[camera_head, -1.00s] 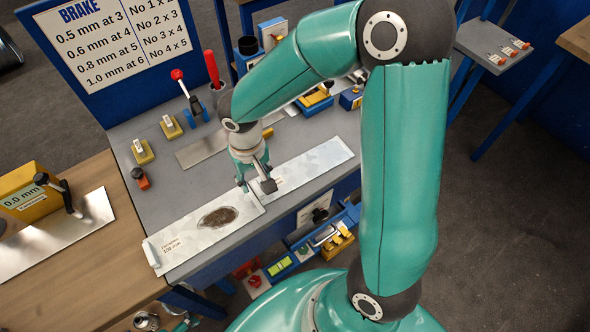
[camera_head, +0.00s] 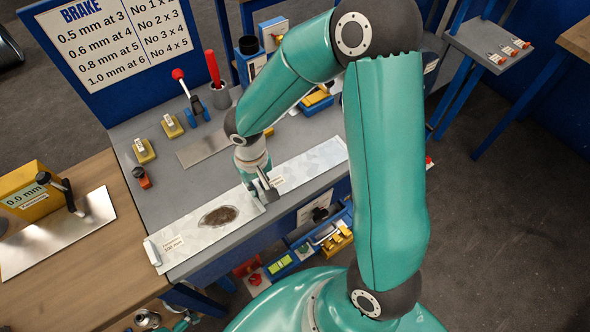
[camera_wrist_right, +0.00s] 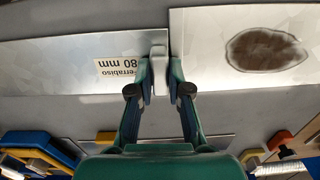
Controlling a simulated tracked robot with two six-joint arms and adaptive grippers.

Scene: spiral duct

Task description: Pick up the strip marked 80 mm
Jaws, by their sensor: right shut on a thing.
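The strip marked 80 mm (camera_head: 312,165) is a pale, flat metal sheet on the grey bench. Its label shows upside down in the right wrist view (camera_wrist_right: 121,68). My right gripper (camera_head: 265,192) points down at the strip's left end in the head view. In the right wrist view, its fingers (camera_wrist_right: 159,84) are shut on the light grey upright tab at that end. The strip still looks flat on the bench. The strip marked 100 mm (camera_head: 185,235), with a dark brown stain, lies end to end with it.
A narrow bare strip (camera_head: 205,146) lies behind on the bench. Small yellow switches (camera_head: 172,125), a red-knobbed lever (camera_head: 182,80) and a cup with a red handle (camera_head: 219,95) stand farther back. A wooden table (camera_head: 110,265) adjoins at left.

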